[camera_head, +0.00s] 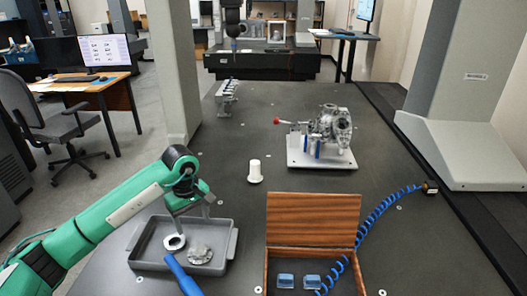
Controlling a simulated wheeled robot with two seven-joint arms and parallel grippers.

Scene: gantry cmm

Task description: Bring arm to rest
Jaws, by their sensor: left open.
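My left arm (120,213) is green with a black wrist and comes in from the left. Its left gripper (192,210) points down over the far part of a grey tray (226,256). It is open, and I see nothing between its fingers. In the tray lie a pale ring (174,242) and a round metal part (200,254), just below the gripper. I cannot tell how high the fingers are above them. My right gripper is not in view.
An open wooden box (313,206) holds small blue-grey blocks. A blue bar (181,276) crosses the tray's near edge. A white cylinder (255,171) and a metal casting (330,124) on a plate stand farther back. The dark table between is mostly clear.

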